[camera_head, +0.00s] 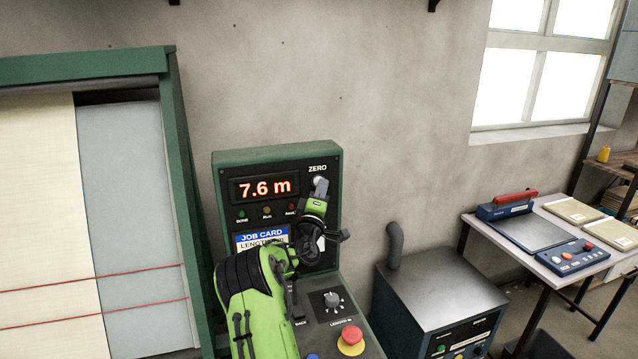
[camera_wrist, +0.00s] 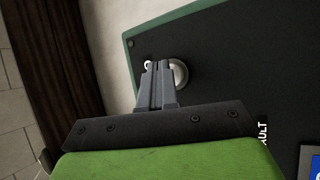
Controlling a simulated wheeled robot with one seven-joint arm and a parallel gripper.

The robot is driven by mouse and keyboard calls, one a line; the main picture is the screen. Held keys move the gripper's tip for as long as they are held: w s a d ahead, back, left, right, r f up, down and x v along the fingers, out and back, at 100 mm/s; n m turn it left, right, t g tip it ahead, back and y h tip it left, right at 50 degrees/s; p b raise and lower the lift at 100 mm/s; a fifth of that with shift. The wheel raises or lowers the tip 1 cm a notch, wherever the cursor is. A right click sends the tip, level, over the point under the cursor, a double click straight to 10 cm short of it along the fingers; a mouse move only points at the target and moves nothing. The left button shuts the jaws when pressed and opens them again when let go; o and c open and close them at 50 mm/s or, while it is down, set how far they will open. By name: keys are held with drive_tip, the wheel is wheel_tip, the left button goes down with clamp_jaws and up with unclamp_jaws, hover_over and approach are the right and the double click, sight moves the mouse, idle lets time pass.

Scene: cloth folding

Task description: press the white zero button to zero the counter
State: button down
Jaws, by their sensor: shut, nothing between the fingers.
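The white zero button (camera_wrist: 181,73) is a round button in a pale ring on the dark panel, under the ZERO label in the head view. In the wrist view the closed fingertips of my gripper (camera_wrist: 158,66) lie over its left part and hide some of it. My gripper also shows in the head view (camera_head: 319,184), at the button, with its fingers together and empty. I cannot tell whether the fingertips touch the button. The counter display (camera_head: 265,188) reads 7.6 m in orange digits.
A blue and white job card (camera_head: 261,238) sits below the display. A red mushroom button (camera_head: 351,335) and a selector knob (camera_head: 332,299) are on the lower desk panel. A grey machine (camera_head: 440,285) with a bent pipe and a table (camera_head: 550,215) with devices stand at right.

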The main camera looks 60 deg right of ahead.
drive_tip(key=shift+w+d, duration=0.2)
idle(0.3)
drive_tip(key=shift+s+a, duration=0.1)
drive_tip(key=shift+s+a+b, duration=0.5)
drive_tip(key=shift+a+b, duration=0.05)
drive_tip(key=shift+b, duration=0.2)
drive_tip(key=s+a+b, duration=0.3)
drive_tip(key=shift+s+a, duration=0.25)
drive_tip(key=shift+s, duration=0.05)
idle(0.9)
